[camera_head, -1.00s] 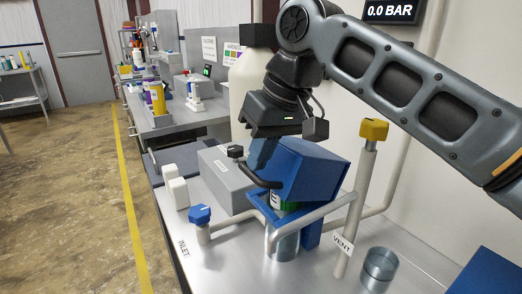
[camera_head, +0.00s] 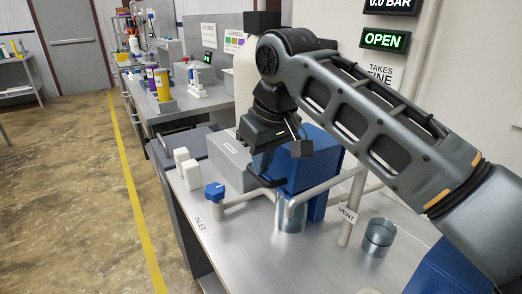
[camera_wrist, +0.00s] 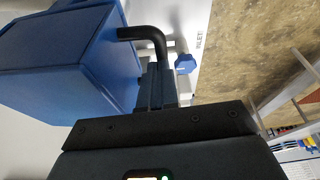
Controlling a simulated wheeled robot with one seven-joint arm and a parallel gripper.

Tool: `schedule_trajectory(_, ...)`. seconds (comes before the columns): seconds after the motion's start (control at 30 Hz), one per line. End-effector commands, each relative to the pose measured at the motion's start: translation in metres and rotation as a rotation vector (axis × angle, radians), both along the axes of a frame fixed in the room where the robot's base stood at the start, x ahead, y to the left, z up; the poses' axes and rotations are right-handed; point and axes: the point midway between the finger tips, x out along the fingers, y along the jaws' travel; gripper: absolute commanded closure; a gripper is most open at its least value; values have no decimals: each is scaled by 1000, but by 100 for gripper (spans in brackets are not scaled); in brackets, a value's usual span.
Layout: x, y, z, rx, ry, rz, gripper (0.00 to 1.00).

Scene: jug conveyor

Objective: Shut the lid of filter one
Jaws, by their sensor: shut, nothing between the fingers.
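Filter one's blue box-shaped lid (camera_head: 318,160) sits low and nearly level over the metal filter cup (camera_head: 290,216) in the head view. I cannot tell whether it is fully seated. The lid fills the upper left of the wrist view (camera_wrist: 60,55), with its bent black handle (camera_wrist: 148,36) on its side. My gripper (camera_head: 262,166) is at the lid's handle side, pointing down. Its fingers in the wrist view (camera_wrist: 158,85) are closed together, empty, right beside the handle; contact is unclear. A green sign (camera_head: 385,40) reads OPEN.
A blue inlet knob (camera_head: 214,190) stands left of the cup. The vent pipe (camera_head: 351,205) rises at its right, its top behind my arm. An empty metal cup (camera_head: 378,236) stands further right. A grey box (camera_head: 228,160) and white bottles (camera_head: 190,170) are at the left.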

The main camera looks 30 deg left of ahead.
Motion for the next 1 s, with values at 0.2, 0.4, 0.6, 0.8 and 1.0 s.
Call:
schedule_trajectory(0.2, -7, 3, -13, 1, 3, 2, 100)
schedule_trajectory(0.4, -8, 3, -20, 1, 2, 1, 100)
schedule_trajectory(0.6, -9, 3, -21, -1, 2, 2, 100)
schedule_trajectory(0.8, -8, 3, -17, -1, 2, 1, 100)
schedule_trajectory(1.0, -5, 2, 5, 0, 1, -1, 100)
